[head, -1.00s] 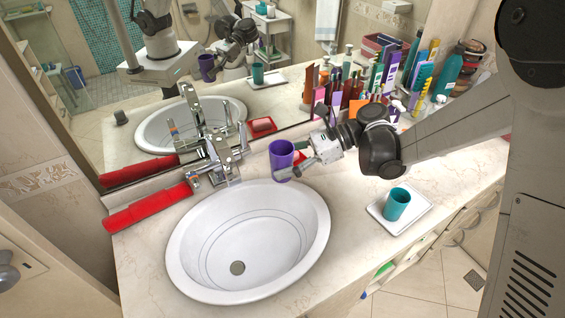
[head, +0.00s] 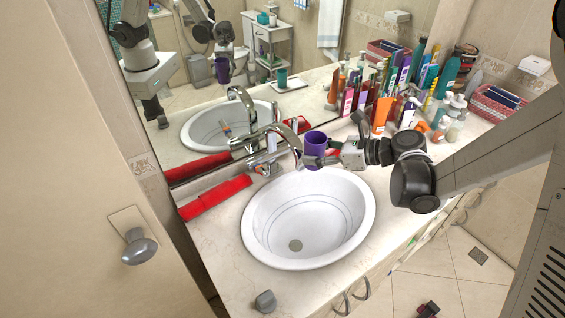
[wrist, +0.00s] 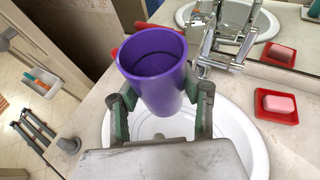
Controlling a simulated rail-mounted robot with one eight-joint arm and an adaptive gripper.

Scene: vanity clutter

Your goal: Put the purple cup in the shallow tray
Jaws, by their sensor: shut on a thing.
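The purple cup (head: 314,146) is upright in my gripper (head: 319,160), above the back rim of the sink beside the faucet. In the wrist view the purple cup (wrist: 155,70) sits between the two fingers of my gripper (wrist: 163,98), which press on its sides. Its open top shows and it looks empty. The white shallow tray with the teal cup is not directly visible now; my arm covers that part of the counter. The mirror shows a reflection of the teal cup (head: 282,77).
The white sink (head: 257,225) lies below the cup, with the chrome faucet (head: 270,147) close by. A red soap dish (wrist: 277,106) holds pink soap. A red case (head: 214,198) lies left of the faucet. Several bottles (head: 385,100) crowd the back right. A grey knob-like object (head: 265,300) stands at the front.

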